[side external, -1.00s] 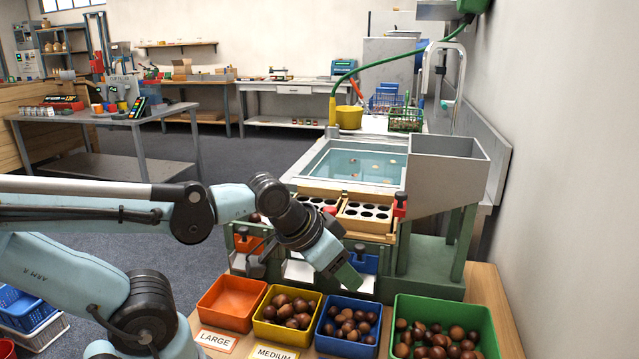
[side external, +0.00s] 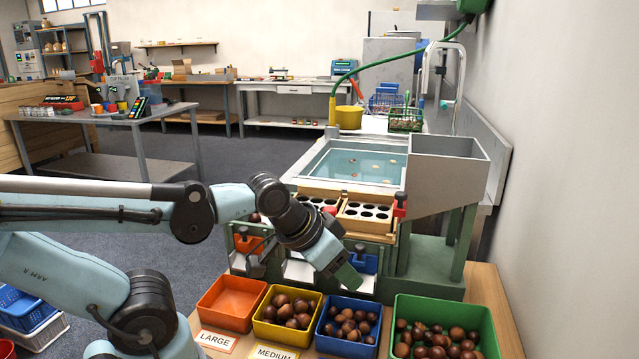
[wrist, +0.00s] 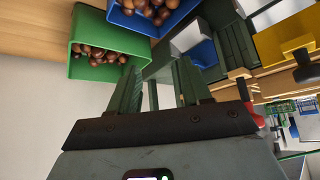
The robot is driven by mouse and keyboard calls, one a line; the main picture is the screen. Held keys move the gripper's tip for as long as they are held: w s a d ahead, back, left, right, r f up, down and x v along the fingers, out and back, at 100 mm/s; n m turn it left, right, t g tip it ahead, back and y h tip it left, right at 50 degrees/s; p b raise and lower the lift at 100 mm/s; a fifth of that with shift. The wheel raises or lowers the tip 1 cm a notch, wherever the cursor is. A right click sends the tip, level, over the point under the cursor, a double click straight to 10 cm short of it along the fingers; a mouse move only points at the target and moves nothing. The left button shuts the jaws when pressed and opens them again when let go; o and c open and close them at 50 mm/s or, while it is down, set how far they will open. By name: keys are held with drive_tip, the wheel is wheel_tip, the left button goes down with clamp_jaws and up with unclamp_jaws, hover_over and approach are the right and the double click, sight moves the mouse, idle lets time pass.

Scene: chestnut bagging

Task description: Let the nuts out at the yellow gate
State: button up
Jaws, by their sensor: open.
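The yellow gate (wrist: 283,42) shows at the upper right of the wrist view, to the right of my fingers and apart from them. In the side view my arm hides it, between the orange gate (side external: 247,243) and the blue gate (side external: 364,263). My gripper (side external: 349,276) hangs in front of the sorter, tilted down to the right, by the blue gate. In the wrist view its two green fingers (wrist: 157,78) stand apart with nothing between them. The yellow bin (side external: 264,328) below holds several chestnuts.
An empty orange bin (side external: 232,303) stands left of the yellow bin. A blue bin (side external: 345,340) and a green bin (side external: 488,330), both with chestnuts, stand to the right. Above the gates are the wooden sorting trays (side external: 367,225) and a grey hopper (side external: 440,185).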

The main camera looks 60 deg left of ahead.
drive_tip(key=shift+c, duration=0.4)
drive_tip(key=shift+r, duration=0.1)
drive_tip(key=shift+c, duration=1.2)
wheel_tip(320, 180, up, 5)
drive_tip(key=shift+r, duration=0.1)
clamp_jaws()
wheel_tip(320, 180, up, 19)
drive_tip(key=s+a+m+g+y, duration=0.1)
drive_tip(key=a+m+g, duration=0.7)
drive_tip(key=a, duration=0.4)
drive_tip(key=shift+m+t, duration=0.5)
drive_tip(key=shift+t, duration=0.1)
drive_tip(key=f, duration=1.3)
drive_tip(key=a+f, duration=0.1)
drive_tip(key=f, duration=0.5)
drive_tip(key=shift+f, duration=0.15)
